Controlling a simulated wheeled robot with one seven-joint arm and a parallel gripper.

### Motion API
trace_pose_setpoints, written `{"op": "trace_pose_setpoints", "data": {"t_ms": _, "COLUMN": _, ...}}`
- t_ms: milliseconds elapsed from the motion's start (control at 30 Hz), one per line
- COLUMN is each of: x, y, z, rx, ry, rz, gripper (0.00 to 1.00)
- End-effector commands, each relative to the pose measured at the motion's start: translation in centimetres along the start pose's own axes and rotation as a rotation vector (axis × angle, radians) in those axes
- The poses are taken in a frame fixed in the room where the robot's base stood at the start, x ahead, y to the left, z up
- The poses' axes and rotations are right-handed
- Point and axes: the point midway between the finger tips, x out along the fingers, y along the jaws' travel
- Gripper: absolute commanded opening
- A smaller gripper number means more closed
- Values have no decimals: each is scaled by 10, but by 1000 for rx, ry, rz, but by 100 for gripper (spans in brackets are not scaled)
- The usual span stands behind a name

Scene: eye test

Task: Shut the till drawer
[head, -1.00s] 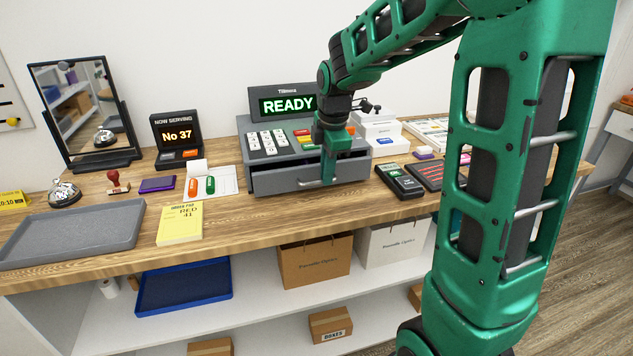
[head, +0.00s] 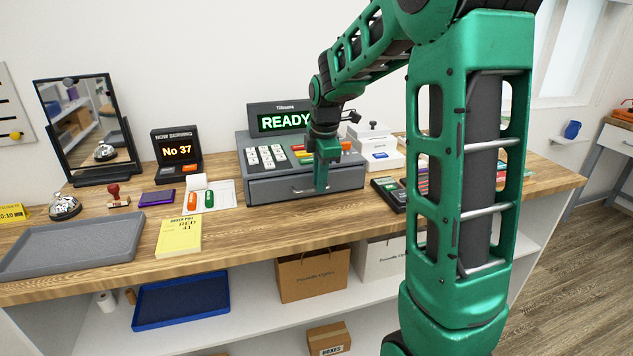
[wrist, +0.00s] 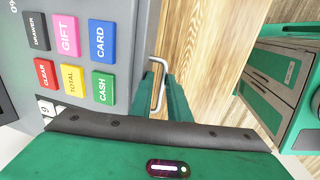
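The grey till (head: 262,165) stands on the wooden counter, its screen reading READY. Its drawer (head: 270,188) looks flush with the body; no dark gap shows above its front. My green gripper (head: 321,189) points down at the drawer's silver handle, right of the drawer's middle. In the wrist view the handle (wrist: 162,88) lies between my two fingertips (wrist: 160,82). I cannot tell whether they clamp it or only stand around it. Part of the drawer front is hidden behind my gripper.
A card reader (head: 388,192) lies right of the till, and a white printer-like box (head: 376,155) stands behind it. A receipt and capsules (head: 209,198), a yellow pad (head: 179,236) and a grey tray (head: 75,246) are to the left. Counter in front of the drawer is clear.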

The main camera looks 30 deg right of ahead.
Motion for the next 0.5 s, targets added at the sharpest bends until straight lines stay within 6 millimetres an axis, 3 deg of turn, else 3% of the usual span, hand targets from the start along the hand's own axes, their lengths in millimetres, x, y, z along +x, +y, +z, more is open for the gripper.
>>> {"op": "trace_pose_setpoints", "data": {"t_ms": 500, "x": -83, "y": 2, "z": 0, "rx": 0, "ry": 0, "rz": 6, "gripper": 16}}
